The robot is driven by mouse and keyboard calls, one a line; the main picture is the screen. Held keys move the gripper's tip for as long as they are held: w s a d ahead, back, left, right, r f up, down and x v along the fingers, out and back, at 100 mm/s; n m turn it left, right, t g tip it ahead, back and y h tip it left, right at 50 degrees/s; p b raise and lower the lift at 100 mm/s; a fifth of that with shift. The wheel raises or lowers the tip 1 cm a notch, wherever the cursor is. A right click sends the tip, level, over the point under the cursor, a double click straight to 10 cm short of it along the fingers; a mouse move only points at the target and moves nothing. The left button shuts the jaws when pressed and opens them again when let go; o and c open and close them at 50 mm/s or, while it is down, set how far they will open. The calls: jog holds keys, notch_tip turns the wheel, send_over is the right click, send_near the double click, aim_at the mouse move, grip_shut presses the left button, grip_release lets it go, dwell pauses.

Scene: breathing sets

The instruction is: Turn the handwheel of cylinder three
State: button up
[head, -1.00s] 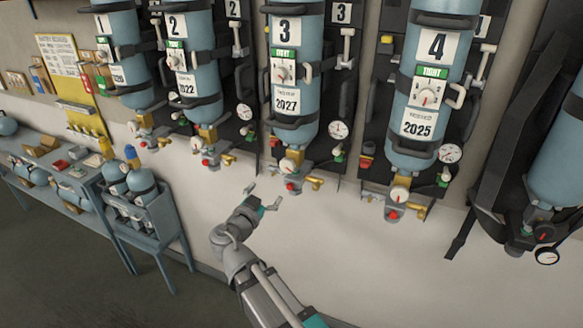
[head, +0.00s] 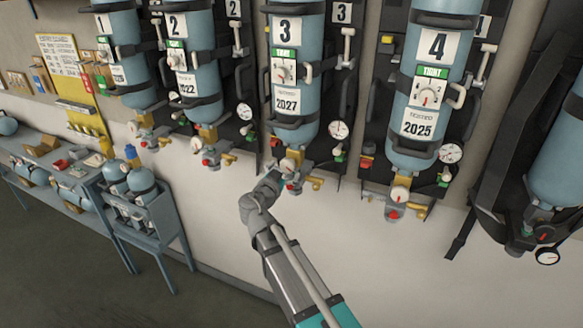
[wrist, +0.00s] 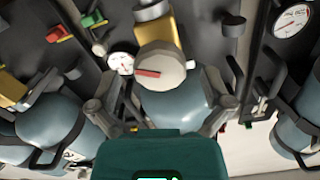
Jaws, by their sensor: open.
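Cylinder three (head: 297,60) is a light blue tank on the wall, marked 3 and 2027. At its lower end is a brass valve with a pale round disc (head: 289,165), which looks like the handwheel, and a red knob. In the wrist view the disc (wrist: 165,78) shows a red stripe on its face, below a brass block (wrist: 160,38). My gripper (wrist: 161,84) is open, with one finger on each side of the disc, apart from it as far as I can tell. In the head view my gripper (head: 281,178) is just under the valve, its fingertips partly hidden.
Cylinder two (head: 195,75) hangs to the left and cylinder four (head: 431,80) to the right, with similar valves. A small gauge (wrist: 121,63) sits near my left finger. A blue rack (head: 150,200) stands lower left. The wall below the valves is bare.

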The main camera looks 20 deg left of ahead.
jog(key=shift+w+d, duration=0.1)
jog(key=shift+w, duration=0.95)
jog(key=c, duration=1)
jog(key=shift+s+d, duration=0.1)
jog(key=shift+d, duration=0.45)
jog(key=shift+c, duration=0.5)
jog(key=shift+a, duration=0.6)
jog(key=shift+n, duration=0.3)
